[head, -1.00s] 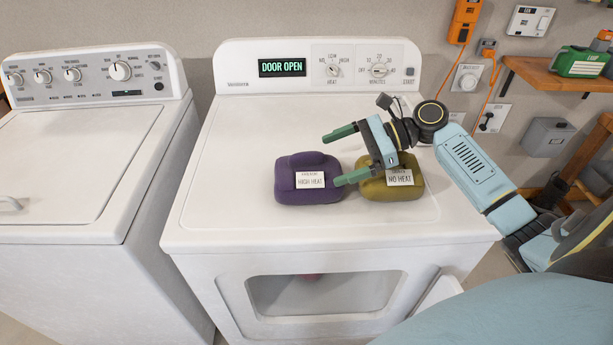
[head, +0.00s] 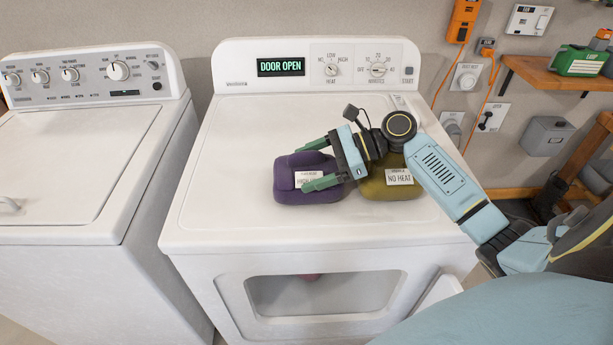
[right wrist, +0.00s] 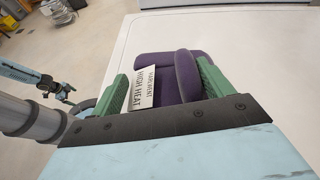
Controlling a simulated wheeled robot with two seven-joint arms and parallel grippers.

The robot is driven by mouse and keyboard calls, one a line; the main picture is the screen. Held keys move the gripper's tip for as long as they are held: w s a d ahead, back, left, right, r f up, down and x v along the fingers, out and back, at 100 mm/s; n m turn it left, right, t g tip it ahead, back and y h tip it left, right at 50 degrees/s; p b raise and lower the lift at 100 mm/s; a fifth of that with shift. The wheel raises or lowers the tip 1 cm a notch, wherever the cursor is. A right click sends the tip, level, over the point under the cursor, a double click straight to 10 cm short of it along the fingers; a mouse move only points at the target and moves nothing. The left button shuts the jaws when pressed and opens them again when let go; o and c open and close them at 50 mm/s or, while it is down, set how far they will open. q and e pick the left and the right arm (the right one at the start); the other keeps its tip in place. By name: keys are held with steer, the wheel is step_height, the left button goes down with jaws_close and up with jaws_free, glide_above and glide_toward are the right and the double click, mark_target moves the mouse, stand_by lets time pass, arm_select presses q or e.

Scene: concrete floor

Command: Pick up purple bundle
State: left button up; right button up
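The purple bundle (head: 287,181) lies on top of the white dryer (head: 240,215), with a white HIGH HEAT label on its front. My right gripper (head: 303,167) reaches over it from the right with its green fingers apart. In the right wrist view the bundle (right wrist: 165,65) shows between the two fingers, its label beside the left one. I cannot tell whether the fingers touch it. My left arm shows small at the left of the right wrist view; its gripper (right wrist: 66,92) is too small to read.
An olive bundle (head: 405,189) labelled NO HEAT sits right of the purple one, partly under my right wrist. The dryer's display (head: 281,67) reads DOOR OPEN. A washer (head: 70,150) stands at the left. The dryer top's left side is clear.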

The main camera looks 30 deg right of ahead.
steer(key=shift+r, duration=0.1)
steer(key=c, duration=0.9)
